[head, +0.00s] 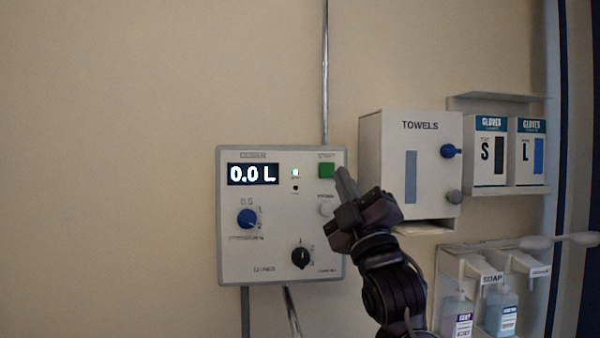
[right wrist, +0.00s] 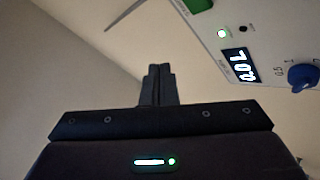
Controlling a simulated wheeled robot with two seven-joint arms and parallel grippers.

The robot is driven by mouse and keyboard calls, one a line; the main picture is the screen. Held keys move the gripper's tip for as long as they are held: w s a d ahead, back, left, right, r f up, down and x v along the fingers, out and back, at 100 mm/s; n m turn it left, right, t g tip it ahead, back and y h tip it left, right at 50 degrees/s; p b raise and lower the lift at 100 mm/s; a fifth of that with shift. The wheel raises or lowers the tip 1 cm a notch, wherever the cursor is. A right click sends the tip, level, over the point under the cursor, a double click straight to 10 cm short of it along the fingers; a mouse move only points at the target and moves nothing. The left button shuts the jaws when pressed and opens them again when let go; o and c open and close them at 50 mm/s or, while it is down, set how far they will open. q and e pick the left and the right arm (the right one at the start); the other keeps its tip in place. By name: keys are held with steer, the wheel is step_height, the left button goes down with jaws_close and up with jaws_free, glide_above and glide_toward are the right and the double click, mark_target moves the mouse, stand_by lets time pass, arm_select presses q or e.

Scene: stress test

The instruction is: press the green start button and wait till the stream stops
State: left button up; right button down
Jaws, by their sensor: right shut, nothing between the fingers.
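The green start button (head: 326,171) sits at the upper right of a white wall-mounted dosing panel (head: 270,270). It also shows at the top edge of the right wrist view (right wrist: 199,5). The panel's display (head: 253,174) reads 0.0 L, and a small white light (head: 295,173) beside it is lit. My right gripper (head: 341,174) is shut and empty. Its fingertips are close to the right of the green button in the head view; I cannot tell whether they touch it, but the right wrist view shows a gap. No stream is visible. My left gripper is out of view.
The panel has a blue knob (head: 247,219), a black knob (head: 301,257) and a pale round button (head: 326,210). A towel dispenser (head: 385,150), glove boxes (head: 487,152) and soap bottles (head: 457,313) are to the right. The wall left of the panel is bare.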

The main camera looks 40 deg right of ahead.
mark_target(327, 170)
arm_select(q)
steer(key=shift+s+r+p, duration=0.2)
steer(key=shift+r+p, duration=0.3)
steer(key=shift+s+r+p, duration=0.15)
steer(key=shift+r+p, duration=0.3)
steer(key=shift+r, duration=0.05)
arm_select(e)
steer(key=w+d, duration=0.4)
steer(key=w, duration=0.3)
steer(key=shift+r, duration=0.2)
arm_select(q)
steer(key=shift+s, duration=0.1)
arm_select(e)
steer(key=shift+d, duration=0.1)
stand_by(1.3)
steer(key=shift+w+d, duration=0.2)
steer(key=shift+w, duration=0.1)
